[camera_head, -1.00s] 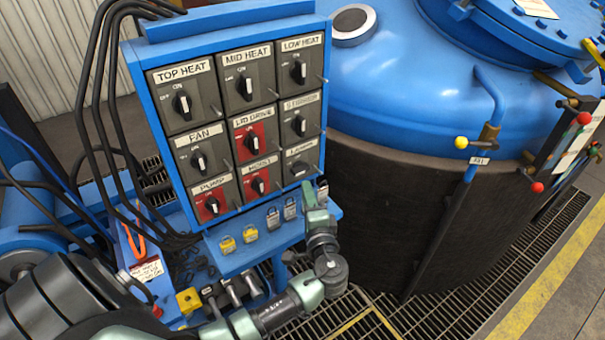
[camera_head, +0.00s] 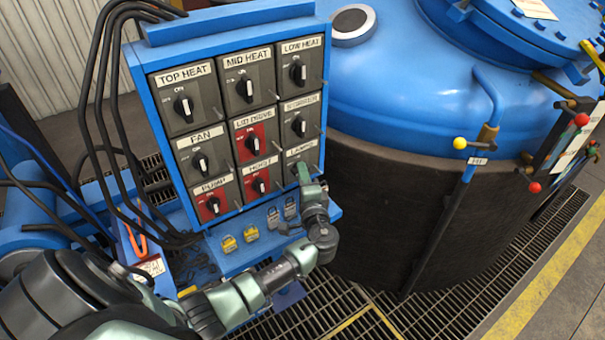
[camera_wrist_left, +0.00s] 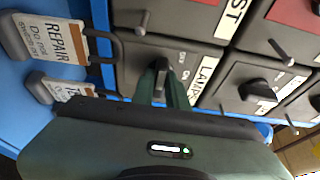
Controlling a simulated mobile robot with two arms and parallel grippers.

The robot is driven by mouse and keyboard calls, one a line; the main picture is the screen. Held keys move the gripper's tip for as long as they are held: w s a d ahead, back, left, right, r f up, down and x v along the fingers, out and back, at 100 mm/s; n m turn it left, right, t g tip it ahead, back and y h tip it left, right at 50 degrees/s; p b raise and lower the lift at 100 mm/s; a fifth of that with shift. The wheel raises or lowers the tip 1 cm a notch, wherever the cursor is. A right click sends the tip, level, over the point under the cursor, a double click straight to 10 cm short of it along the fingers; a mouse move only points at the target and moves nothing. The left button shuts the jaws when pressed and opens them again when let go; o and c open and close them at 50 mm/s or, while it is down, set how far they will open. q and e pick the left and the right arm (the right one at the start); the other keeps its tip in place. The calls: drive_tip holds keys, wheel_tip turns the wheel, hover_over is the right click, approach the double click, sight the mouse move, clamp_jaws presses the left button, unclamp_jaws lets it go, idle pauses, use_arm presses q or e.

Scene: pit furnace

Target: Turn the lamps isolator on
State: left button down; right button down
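The lamps isolator (camera_head: 293,154) is the grey box at the bottom right of the switch panel. In the head view my left gripper (camera_head: 301,172) is in front of it and hides most of its black handle. In the left wrist view the black handle (camera_wrist_left: 160,68) lies crosswise to the handle of the neighbouring switch. The two green fingers (camera_wrist_left: 164,92) of my left gripper are on either side of the handle, with a narrow gap between them. Firm contact is not clear. My right gripper is not in view.
Other isolators fill the blue panel (camera_head: 136,85), including the hoist (camera_head: 258,177) and the stirrer (camera_head: 299,120). Black cables run on the left. The blue furnace vessel (camera_head: 400,90) stands close on the right.

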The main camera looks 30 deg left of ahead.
use_arm(q)
drive_tip(key=shift+w+d+r+m+g+p, duration=0.1)
drive_tip(key=shift+m+g+p, duration=1.2)
drive_tip(key=shift+m+p, duration=1.1)
drive_tip(key=shift+w+r+m+g+p, duration=0.1)
drive_tip(key=shift+m+g+p, duration=1.2)
drive_tip(key=shift+m+p, duration=1.1)
drive_tip(key=shift+d+r+m+g+p, duration=0.1)
drive_tip(key=shift+m+g+p, duration=1.2)
drive_tip(key=shift+m+p, duration=1.1)
drive_tip(key=shift+n+p, duration=0.35)
drive_tip(key=shift+n, duration=0.05)
drive_tip(key=c, duration=1.7)
unclamp_jaws()
